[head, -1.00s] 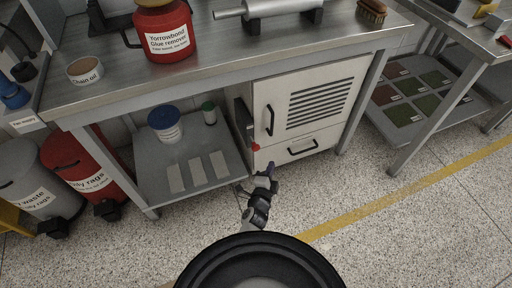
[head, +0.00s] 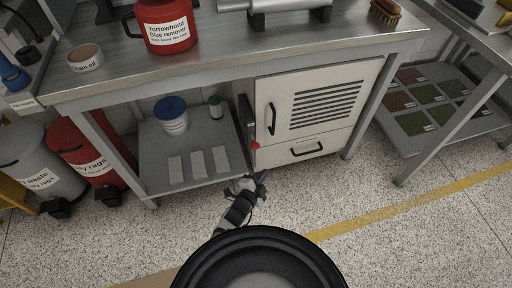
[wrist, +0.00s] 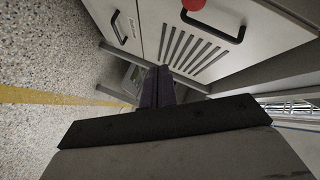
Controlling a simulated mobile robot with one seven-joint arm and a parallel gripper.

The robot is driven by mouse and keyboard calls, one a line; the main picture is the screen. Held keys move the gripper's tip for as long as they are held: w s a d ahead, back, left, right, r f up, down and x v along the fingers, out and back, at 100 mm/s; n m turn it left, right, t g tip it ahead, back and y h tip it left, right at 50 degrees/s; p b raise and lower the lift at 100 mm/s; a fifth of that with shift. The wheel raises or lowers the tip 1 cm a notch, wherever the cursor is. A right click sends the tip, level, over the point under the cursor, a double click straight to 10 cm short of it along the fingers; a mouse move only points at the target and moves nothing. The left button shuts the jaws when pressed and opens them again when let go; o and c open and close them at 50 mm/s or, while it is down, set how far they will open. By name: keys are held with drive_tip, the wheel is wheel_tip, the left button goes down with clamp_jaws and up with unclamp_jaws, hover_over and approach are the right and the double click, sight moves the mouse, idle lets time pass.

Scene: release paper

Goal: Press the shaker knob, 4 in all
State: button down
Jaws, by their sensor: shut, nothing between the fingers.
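A small red knob (head: 254,145) sits at the left edge of the white cabinet (head: 325,85), beside its door, in the head view. A red round part (wrist: 193,5), possibly the same knob, is cut by the top edge of the wrist view. I cannot tell for sure that it is the shaker knob. My gripper (head: 262,177) has purple fingers and is below and slightly right of the knob, apart from it. In the wrist view its fingers (wrist: 157,88) are together and empty, with the cabinet front beyond them.
The steel bench (head: 215,65) overhangs the cabinet. A red bin (head: 85,160) stands at left. Speckled floor (head: 400,240) is clear in front.

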sight(255, 144)
drive_tip(key=shift+w, duration=0.1)
drive_tip(key=w+a+b, duration=0.2)
drive_tip(key=w+b, duration=0.2)
drive_tip(key=w, duration=0.4)
drive_tip(key=shift+a, duration=0.35)
drive_tip(key=shift+w, duration=0.1)
drive_tip(key=shift+b, duration=0.3)
idle(1.5)
drive_tip(key=shift+w+a, duration=0.15)
drive_tip(key=shift+w, duration=0.25)
